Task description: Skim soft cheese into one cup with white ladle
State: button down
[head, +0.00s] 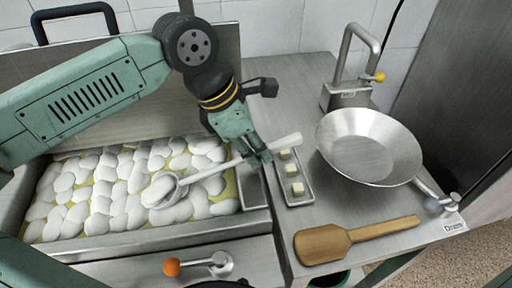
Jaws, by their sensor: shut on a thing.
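My gripper (259,157) is shut on the handle of the white ladle (216,170) and holds it over the right part of the vat (150,238). The ladle's handle end points up to the right. Its bowl is at the lower left, just above or touching the white lumps, and seems to hold a white lump. Many rounded white lumps of soft cheese (75,195) fill the vat in yellowish liquid. I cannot make out a cup for certain. A narrow metal tray (305,200) right of the vat holds 3 small cream-coloured blocks (291,169).
A wooden paddle (350,238) lies at the counter's front. An orange-knobbed valve (172,267) is on the vat's front. A wall is behind.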

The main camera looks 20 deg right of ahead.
jog(key=shift+y, duration=0.5)
jog(key=shift+r+p, duration=1.7)
jog(key=shift+r, duration=1.85)
notch_tip(320, 180, up, 7)
jog(key=y, duration=0.1)
jog(key=shift+r, duration=0.15)
